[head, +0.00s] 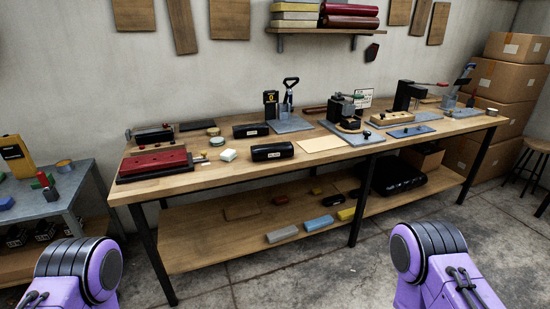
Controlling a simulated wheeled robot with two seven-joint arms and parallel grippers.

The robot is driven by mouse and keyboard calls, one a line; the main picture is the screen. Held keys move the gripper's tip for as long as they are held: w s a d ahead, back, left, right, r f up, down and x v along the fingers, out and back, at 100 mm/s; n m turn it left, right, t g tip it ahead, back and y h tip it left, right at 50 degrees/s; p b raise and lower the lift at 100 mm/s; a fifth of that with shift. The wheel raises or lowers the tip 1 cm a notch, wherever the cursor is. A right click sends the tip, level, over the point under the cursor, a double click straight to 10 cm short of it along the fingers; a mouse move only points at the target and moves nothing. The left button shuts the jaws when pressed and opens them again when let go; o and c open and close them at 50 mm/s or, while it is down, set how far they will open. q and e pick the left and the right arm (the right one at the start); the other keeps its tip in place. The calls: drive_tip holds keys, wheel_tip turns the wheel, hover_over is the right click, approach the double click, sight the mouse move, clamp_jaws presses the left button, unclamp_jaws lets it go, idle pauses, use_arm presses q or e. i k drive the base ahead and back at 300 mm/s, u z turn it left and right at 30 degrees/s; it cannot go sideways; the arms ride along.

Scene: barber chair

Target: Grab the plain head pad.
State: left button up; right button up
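Two black padded blocks lie on the wooden workbench (190,181) and look like head pads. The nearer, larger black pad (272,151) lies near the front edge and has a small pale label on its front. The smaller black pad (250,130) lies behind it, also with a small marking. Both markings are too small to read surely, so I cannot tell for certain which is the plain head pad. Purple parts of my two arms show at the bottom left and bottom right. Neither gripper is in view, and nothing of mine touches the pads.
A tan sheet (322,144) lies to the right, and tool stations stand farther along. Cardboard boxes (497,82) are stacked right. The floor before the bench is clear.

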sight(260, 152)
drive_tip(key=z, duration=0.55)
drive_tip(key=i, duration=0.8)
drive_tip(key=z, duration=0.45)
drive_tip(key=i, duration=0.95)
drive_tip(key=u, duration=1)
drive_tip(key=i, duration=0.6)
drive_tip(key=u, duration=0.55)
